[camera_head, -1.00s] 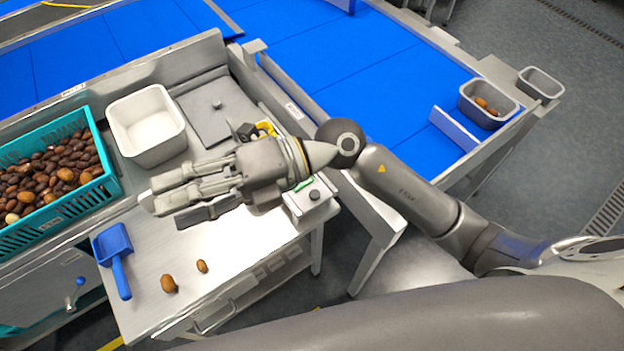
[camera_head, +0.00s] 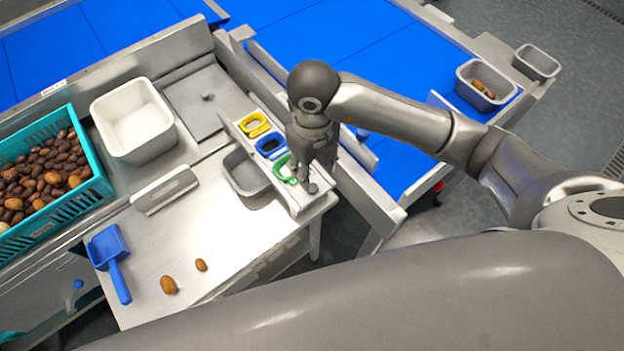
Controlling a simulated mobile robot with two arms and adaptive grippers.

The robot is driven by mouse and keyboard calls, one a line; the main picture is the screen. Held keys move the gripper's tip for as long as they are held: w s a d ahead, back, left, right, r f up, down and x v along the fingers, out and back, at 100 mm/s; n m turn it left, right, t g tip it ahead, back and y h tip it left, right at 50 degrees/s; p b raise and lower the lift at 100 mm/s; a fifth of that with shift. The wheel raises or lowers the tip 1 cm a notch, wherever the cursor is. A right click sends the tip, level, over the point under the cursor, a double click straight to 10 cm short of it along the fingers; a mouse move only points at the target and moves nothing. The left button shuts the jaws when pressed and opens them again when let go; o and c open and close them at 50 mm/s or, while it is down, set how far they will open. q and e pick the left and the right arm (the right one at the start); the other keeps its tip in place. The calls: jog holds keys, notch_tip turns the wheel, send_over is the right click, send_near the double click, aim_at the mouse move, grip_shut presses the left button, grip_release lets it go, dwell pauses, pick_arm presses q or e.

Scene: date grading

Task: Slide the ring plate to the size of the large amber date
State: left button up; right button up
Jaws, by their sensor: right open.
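The ring plate (camera_head: 262,136) lies at the table's right edge. Its rings run in a row: a yellow ring (camera_head: 254,125), a blue ring (camera_head: 271,147) and a green ring (camera_head: 286,169). My right gripper (camera_head: 309,184) points down over the green end of the plate, with its fingers beside the plate's end knob. It is open; whether it touches the knob I cannot tell. A large amber date (camera_head: 168,285) and a smaller date (camera_head: 201,265) lie on the steel table (camera_head: 150,225). My left gripper is not in view.
A grey tray (camera_head: 240,172) sits left of the plate. A blue scoop (camera_head: 110,250), a metal block (camera_head: 165,190), a white bin (camera_head: 132,122) and a teal crate (camera_head: 98,190) of dates stand to the left. Blue belts lie behind.

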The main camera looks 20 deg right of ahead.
aim_at(313, 187)
notch_tip(313, 187, down, 8)
jog(key=shift+p, duration=0.75)
jog(key=shift+c, duration=0.2)
grip_shut()
